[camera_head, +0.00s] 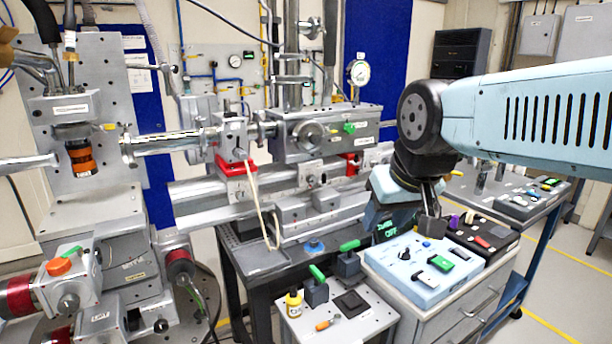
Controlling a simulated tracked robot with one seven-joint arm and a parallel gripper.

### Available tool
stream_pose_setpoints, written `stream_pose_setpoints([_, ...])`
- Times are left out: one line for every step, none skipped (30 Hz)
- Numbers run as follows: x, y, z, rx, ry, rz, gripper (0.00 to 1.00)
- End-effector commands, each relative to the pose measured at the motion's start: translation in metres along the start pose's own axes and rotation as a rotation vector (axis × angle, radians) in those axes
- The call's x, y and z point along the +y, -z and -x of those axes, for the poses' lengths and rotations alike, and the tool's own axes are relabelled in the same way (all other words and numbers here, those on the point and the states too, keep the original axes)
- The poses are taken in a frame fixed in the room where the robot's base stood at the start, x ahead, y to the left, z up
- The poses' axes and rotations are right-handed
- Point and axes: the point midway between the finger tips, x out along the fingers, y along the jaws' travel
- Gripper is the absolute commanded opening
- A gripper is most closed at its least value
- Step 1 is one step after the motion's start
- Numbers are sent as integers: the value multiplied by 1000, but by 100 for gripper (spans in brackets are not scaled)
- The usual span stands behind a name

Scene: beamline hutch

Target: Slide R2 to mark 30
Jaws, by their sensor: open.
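My gripper (430,208) hangs at the right of the picture, pointing down over a pale blue control box (420,268). Its jaws are open, and I see nothing held between them. A long metal rail (195,198) runs across the middle, left of my gripper. It bears a carriage with a red base (236,167) and a boxy metal chamber (300,145). Small metal blocks (293,212) sit at the rail's front. I cannot read which part is labelled R2, nor find mark 30; the labels are too small. My arm hides the rail's right end.
A black control box (482,238) stands beside the pale blue one. Green-handled blocks (316,290) and a yellow bottle (293,303) crowd a low front table (352,330). A looped cable (262,212) hangs before the rail. Left stands a tall metal assembly (110,80). Open floor (570,290) shows at right.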

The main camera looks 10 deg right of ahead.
Motion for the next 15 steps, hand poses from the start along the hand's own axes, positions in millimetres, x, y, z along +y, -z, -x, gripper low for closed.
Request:
stream_pose_setpoints([0,0,0,0,0,0,47])
stream_pose_setpoints([0,0,0,0,0,0,47])
stream_pose_setpoints([0,0,0,0,0,0,47])
stream_pose_setpoints([0,0,0,0,0,0,47])
stream_pose_setpoints([0,0,0,0,0,0,47])
stream_pose_setpoints([0,0,0,0,0,0,47])
stream_pose_setpoints([0,0,0,0,0,0,47])
stream_pose_setpoints([0,0,0,0,0,0,45])
stream_pose_setpoints([0,0,0,1,0,0,41])
stream_pose_setpoints([0,2,-1,2,-1,0,38])
stream_pose_setpoints([1,4,-2,5,-3,0,36])
stream_pose_setpoints([2,8,-4,13,-6,-1,32])
stream_pose_setpoints([2,12,-7,20,-9,-2,29])
stream_pose_setpoints([3,17,-11,31,-13,-2,28])
stream_pose_setpoints([5,26,-16,49,-20,-2,28])
